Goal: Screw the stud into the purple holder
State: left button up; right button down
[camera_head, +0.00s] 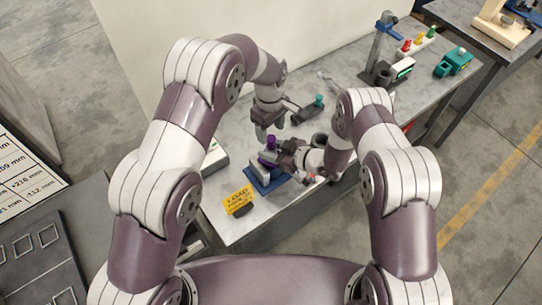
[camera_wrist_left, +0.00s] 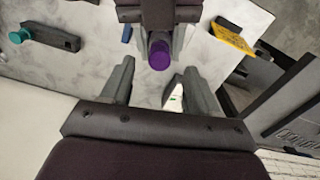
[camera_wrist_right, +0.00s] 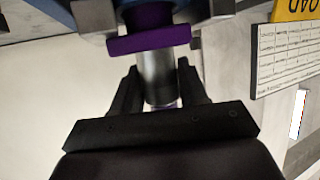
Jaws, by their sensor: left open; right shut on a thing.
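The purple holder (camera_wrist_right: 148,38) has a wide flange and sits on the blue fixture (camera_head: 266,180), between grey blocks. The stud looks like a grey metal shaft (camera_wrist_right: 156,75) standing against the holder's flange, with a purple top (camera_wrist_left: 160,52). That top also shows in the head view (camera_head: 271,142). I cannot tell how deep the shaft sits. My right gripper (camera_wrist_right: 160,85) is shut around the grey shaft from the side and partly hides it in the head view. My left gripper (camera_wrist_left: 158,70) is open above, its fingers apart on either side of the purple top.
A yellow sign (camera_head: 238,201) stands at the table's front left. A dark block with a teal knob (camera_head: 318,101) lies behind the grippers. A blue-topped stand (camera_head: 382,47), coloured pegs (camera_head: 418,40) and a teal part (camera_head: 453,62) are at the back right.

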aim_at(271, 138)
pick_arm(q)
jog(key=shift+f, duration=2.35)
